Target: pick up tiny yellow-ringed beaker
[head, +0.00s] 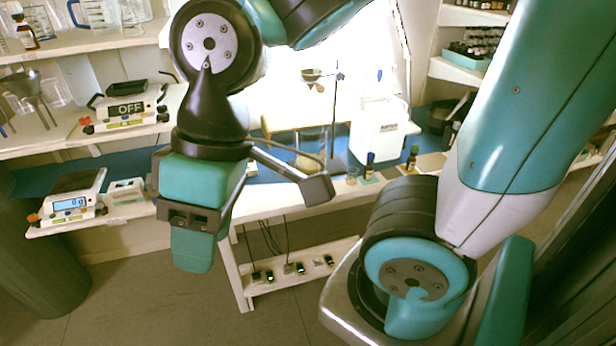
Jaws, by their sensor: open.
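A tiny clear glass beaker (352,175) stands on the white table's front part, left of a small dark bottle. It is too small to tell whether it has a yellow ring. My gripper (255,203) hangs in front of the table, left of the beaker and nearer to the camera. Its jaws are spread wide with nothing between them. The right finger's dark pad ends a little left of the beaker in the picture.
Dark bottles with blue (369,166) and green (411,158) caps stand right of the beaker. A white instrument (380,128) and a stand rod (334,115) are behind. Scales (68,203) sit on the left shelves. A low shelf (300,272) holds several small items.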

